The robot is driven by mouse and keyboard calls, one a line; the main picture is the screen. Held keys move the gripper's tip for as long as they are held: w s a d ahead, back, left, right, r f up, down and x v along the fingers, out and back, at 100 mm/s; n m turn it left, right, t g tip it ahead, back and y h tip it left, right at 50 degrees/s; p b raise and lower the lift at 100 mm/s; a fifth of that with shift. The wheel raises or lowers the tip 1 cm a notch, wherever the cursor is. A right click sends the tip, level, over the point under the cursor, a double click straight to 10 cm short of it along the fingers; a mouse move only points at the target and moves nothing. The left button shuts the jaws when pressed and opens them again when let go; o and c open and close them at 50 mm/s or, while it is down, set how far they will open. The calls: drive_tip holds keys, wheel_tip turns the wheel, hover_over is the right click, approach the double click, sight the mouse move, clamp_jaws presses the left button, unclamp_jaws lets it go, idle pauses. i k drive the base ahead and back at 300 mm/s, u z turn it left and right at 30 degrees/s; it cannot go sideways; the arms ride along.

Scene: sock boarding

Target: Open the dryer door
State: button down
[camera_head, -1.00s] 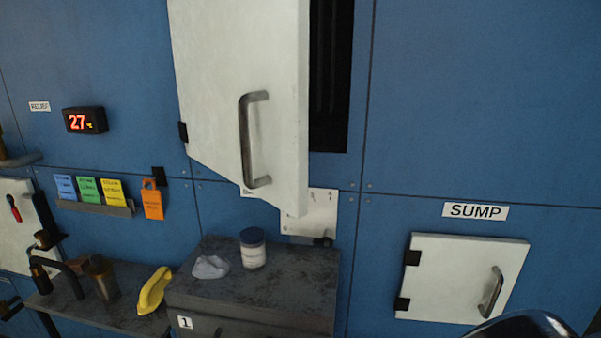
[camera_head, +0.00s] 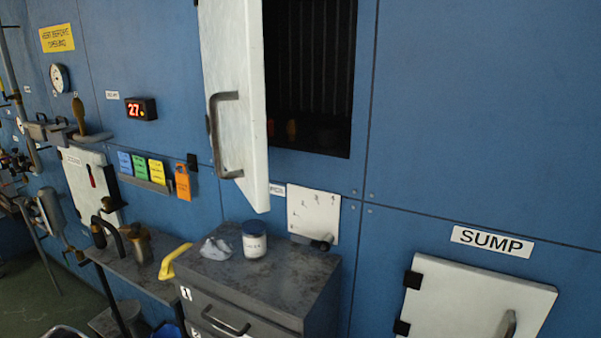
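A white door (camera_head: 232,60) with a grey bar handle (camera_head: 224,135) hangs on the blue wall at the upper middle. I take it as the dryer door, but no label naming it is readable. It stands open, swung out to the left on its left-side hinges. Behind it a dark opening (camera_head: 310,60) shows vertical ribs and a few dim reddish and yellowish shapes at the bottom. The top of the door is out of the picture. My gripper is not in view, and nothing is seen touching the handle.
A grey drawer cabinet (camera_head: 290,290) stands below, bearing a lidded jar (camera_head: 254,240) and a crumpled cloth (camera_head: 216,249). The shut SUMP door (camera_head: 460,310) is at lower right. A shelf (camera_head: 125,270) and a wall panel (camera_head: 95,185) are left. Floor (camera_head: 30,300) shows at lower left.

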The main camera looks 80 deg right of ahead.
sight(232, 39)
drive_tip(key=z, duration=0.05)
drive_tip(key=k, duration=1.45)
drive_tip(key=z, duration=0.55)
drive_tip(key=i, duration=1)
drive_tip(key=z, duration=0.2)
